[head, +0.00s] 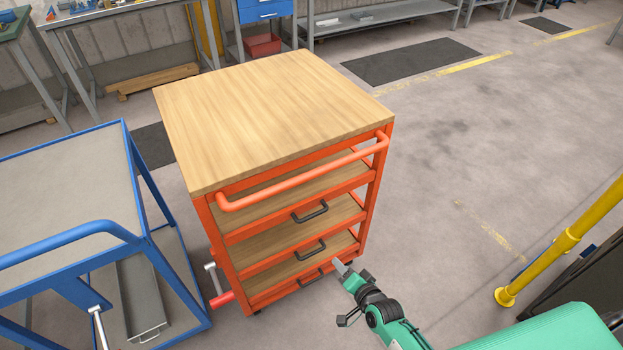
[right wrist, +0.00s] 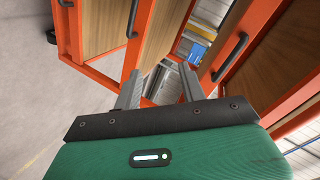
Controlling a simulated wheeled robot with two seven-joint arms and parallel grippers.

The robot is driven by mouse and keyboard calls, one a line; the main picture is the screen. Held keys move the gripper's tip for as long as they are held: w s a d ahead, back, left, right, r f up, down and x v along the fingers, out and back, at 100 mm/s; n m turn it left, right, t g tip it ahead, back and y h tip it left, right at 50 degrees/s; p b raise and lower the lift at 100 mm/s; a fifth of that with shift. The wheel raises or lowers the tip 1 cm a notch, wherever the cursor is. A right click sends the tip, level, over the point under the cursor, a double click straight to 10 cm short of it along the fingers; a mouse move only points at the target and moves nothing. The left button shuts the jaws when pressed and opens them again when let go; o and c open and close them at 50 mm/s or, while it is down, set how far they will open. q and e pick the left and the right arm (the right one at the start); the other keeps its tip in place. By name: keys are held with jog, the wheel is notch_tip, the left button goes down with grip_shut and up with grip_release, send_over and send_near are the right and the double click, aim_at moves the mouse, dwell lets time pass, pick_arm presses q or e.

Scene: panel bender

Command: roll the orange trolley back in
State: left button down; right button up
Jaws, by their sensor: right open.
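The orange trolley (head: 290,188) stands upright on the floor in the middle of the head view. It has a wooden top (head: 270,110), an orange push bar (head: 305,178) across its front, and wooden drawers with black handles. My right gripper (head: 352,272) is low, near the trolley's lower right front corner, below the push bar. It is open with nothing between its fingers (right wrist: 160,84). The right wrist view shows the orange frame (right wrist: 128,38) and drawer fronts beyond the fingers; I cannot tell if they touch. My left gripper is not in view.
A blue trolley (head: 70,180) stands close on the left. A yellow post (head: 565,245) and a dark cabinet (head: 575,285) are on the right. Workbenches line the back. A dark floor mat (head: 410,62) lies behind right; the floor right of the trolley is clear.

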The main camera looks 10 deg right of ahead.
notch_tip(320, 180, up, 25)
jog(key=w+a+m+t+y+b, duration=0.2)
jog(key=m+t+y+b, duration=0.15)
jog(key=m+t, duration=0.2)
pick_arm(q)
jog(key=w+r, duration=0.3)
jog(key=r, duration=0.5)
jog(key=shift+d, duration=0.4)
pick_arm(e)
jog(key=x, duration=1.3)
jog(key=shift+w+d+r+t+h, duration=0.25)
jog(key=shift+w+t+h, duration=0.1)
jog(key=shift+w+h, duration=0.15)
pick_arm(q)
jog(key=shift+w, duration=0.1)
pick_arm(e)
grip_shut()
